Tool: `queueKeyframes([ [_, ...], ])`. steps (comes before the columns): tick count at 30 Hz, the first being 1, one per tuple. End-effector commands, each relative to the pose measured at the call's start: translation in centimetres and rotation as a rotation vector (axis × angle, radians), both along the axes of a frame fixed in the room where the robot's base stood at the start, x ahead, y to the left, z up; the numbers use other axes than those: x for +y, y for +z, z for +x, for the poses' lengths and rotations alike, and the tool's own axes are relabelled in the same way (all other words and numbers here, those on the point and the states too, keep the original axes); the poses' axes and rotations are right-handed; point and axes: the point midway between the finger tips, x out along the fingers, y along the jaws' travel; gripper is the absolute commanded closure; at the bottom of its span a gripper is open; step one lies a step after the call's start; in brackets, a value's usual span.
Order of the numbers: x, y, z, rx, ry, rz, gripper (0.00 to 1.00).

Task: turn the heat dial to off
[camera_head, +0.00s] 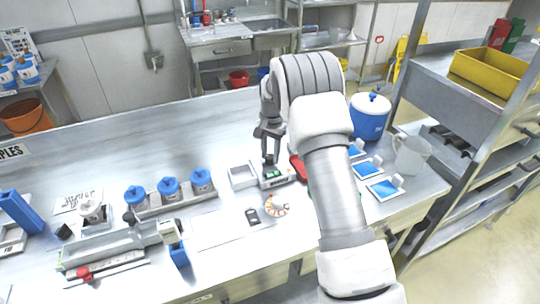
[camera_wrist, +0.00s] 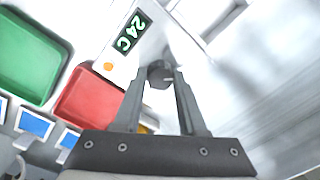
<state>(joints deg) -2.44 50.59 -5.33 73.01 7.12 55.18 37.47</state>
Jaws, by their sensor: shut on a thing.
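The heat dial (camera_wrist: 160,77) is a small dark grey round knob on a white device, seen in the wrist view. My gripper (camera_wrist: 159,70) has one finger on each side of it and is shut on it. The device's display (camera_wrist: 131,31) reads 24 C in green, with an orange light beside it. In the head view my gripper (camera_head: 270,160) points down onto the device (camera_head: 276,180); the dial is hidden there by the fingers. Any marks around the dial are too small to read.
A red tray (camera_wrist: 88,98) and a green tray (camera_wrist: 30,58) lie beside the device. A white open box (camera_head: 242,176) stands just left of it. Blue-lidded jars (camera_head: 169,186) stand further left. A blue drum (camera_head: 370,116) and blue-screened devices (camera_head: 367,169) are to the right.

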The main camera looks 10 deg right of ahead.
Motion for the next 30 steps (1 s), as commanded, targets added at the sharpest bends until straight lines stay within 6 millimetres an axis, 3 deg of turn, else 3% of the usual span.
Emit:
queueKeyframes([
  [15,-0.05,0.02,0.04,-0.001,0.398,0.001,1.00],
  [30,-0.04,0.03,0.03,0.000,0.513,0.001,1.00],
])
